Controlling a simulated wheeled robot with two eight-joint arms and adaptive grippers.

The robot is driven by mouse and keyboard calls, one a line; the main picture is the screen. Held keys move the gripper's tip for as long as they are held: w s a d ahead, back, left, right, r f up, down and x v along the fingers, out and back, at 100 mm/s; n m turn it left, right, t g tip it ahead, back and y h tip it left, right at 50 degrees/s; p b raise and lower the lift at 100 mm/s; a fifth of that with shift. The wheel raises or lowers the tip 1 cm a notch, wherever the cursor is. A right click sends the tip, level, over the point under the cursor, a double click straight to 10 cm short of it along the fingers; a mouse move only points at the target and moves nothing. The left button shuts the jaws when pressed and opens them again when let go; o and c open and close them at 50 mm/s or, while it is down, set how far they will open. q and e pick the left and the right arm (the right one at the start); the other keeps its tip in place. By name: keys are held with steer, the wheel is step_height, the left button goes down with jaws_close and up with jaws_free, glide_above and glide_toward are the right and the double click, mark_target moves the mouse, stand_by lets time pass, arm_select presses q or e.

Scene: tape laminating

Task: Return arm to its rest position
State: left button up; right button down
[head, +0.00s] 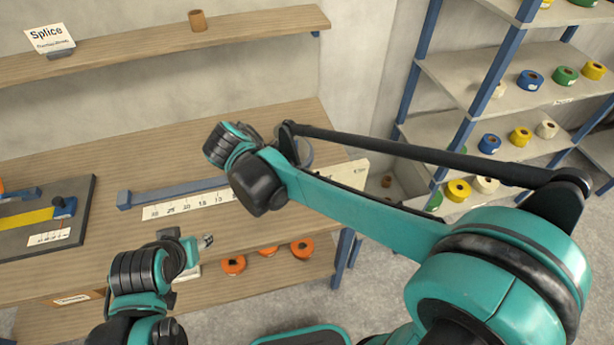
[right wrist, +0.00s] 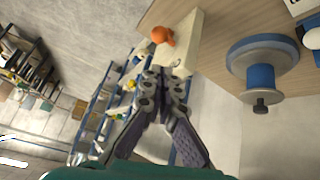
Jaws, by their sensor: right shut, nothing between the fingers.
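My right arm reaches in from the right over the workbench (head: 250,130), its wrist above the ruler (head: 190,206). Its gripper is hidden behind the wrist in the head view. In the right wrist view my right gripper (right wrist: 163,78) is shut and empty, its fingertips close together in front of a pale box (right wrist: 183,45) with an orange thing (right wrist: 163,36) on it. My left gripper (head: 203,243) is low at the bench's front edge, mostly hidden by its own wrist, so its opening cannot be made out.
A blue bar (head: 160,193) lies behind the ruler. A dark board (head: 75,210) with yellow tape is at left. Orange rolls (head: 233,265) sit on the lower shelf. A tape rack (head: 490,100) stands at right. A blue-grey spool (right wrist: 262,72) is on the bench.

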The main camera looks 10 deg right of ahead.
steer(key=s+d+f+n+t+y, duration=0.4)
steer(key=s+d+n+y, duration=0.3)
steer(key=n, duration=0.5)
steer(key=shift+s+d+t+b, duration=0.3)
steer(key=shift+s+d+b, duration=0.25)
steer(key=shift+s, duration=0.7)
